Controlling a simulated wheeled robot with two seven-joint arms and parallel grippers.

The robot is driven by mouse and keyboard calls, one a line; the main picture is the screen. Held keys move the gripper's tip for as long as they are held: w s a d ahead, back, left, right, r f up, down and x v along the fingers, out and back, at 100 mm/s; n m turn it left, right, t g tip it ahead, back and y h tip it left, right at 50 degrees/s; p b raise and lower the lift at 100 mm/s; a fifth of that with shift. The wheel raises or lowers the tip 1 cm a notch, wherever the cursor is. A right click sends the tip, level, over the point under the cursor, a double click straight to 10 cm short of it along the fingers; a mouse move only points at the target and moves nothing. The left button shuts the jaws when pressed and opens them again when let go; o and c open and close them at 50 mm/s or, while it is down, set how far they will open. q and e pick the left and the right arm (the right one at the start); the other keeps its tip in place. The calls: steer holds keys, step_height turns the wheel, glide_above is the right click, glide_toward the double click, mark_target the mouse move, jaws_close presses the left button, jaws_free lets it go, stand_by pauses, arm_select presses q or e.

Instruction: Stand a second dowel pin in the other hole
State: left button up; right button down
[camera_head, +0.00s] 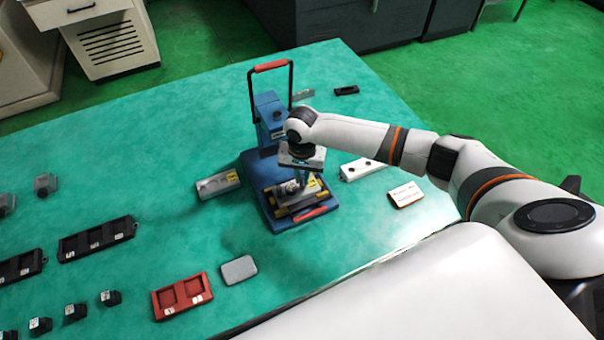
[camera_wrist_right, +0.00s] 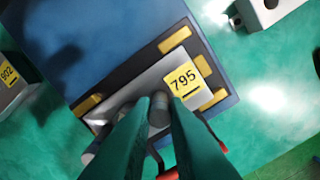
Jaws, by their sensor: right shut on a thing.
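My right gripper (camera_head: 298,180) points down over the blue stand (camera_head: 258,172), just above a grey metal block (camera_head: 300,198) with a yellow label. In the right wrist view the block (camera_wrist_right: 125,92) shows its label 795 (camera_wrist_right: 182,80). My gripper's dark green fingers (camera_wrist_right: 160,112) are shut on a small grey dowel pin (camera_wrist_right: 159,104), seen end-on. Another grey round shape (camera_wrist_right: 125,110) is beside the left finger, partly covered; I cannot tell if it is a standing pin. The holes and the pin's lower end are hidden. My left gripper is out of view.
The stand has a tall, red-gripped handle (camera_head: 271,66) behind my gripper. A white block with holes (camera_head: 362,168) and a card (camera_head: 405,194) lie right, a grey labelled block (camera_head: 217,184) left. A red tray (camera_head: 182,297) and grey pad (camera_head: 238,270) lie in front.

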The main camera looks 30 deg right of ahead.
steer(key=shift+f, duration=0.15)
steer(key=c, duration=1.3)
jaws_free()
steer(key=shift+c, duration=0.2)
step_height(320, 180, up, 12)
steer(key=b, duration=0.1)
